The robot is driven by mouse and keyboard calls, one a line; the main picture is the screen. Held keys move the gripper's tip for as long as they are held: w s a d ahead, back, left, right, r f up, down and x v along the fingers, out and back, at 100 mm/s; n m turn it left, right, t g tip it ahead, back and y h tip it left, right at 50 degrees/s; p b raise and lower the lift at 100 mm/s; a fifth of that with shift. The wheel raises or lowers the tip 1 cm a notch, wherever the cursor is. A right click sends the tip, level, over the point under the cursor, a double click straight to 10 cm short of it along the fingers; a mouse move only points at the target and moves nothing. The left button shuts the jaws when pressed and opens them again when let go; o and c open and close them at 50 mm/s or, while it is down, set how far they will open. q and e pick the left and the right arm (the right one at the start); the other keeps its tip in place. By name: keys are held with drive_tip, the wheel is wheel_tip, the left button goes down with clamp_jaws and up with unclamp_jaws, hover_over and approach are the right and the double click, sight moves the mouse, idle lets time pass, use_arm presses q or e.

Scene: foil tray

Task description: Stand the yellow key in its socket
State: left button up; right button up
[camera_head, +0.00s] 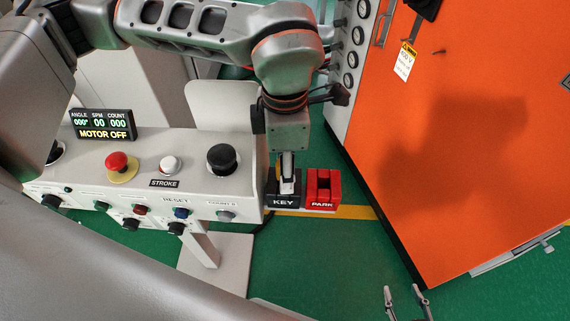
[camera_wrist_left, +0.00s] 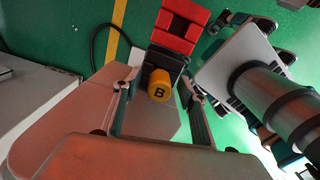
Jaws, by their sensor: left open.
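The yellow key (camera_wrist_left: 160,85), marked B on its end, shows in the left wrist view between the two fingers of my left gripper (camera_wrist_left: 163,76), which is open with a finger on each side. The key appears upright at the black KEY socket block (camera_head: 283,202), which also shows in the left wrist view (camera_wrist_left: 171,60); how deep it sits cannot be told. In the head view my left gripper (camera_head: 287,182) points down over that block, and the key is hidden. My right gripper (camera_head: 402,289) is at the bottom edge, fingers apart and empty.
A red PARK block (camera_head: 323,190) stands right beside the KEY block. The white console (camera_head: 140,150) with knobs and a red button (camera_head: 117,162) is to the left. A large orange cabinet (camera_head: 470,150) stands to the right. Green floor is open below.

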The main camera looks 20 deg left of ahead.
use_arm(q)
drive_tip(key=shift+r, duration=0.1)
wheel_tip(320, 180, up, 12)
idle(0.5)
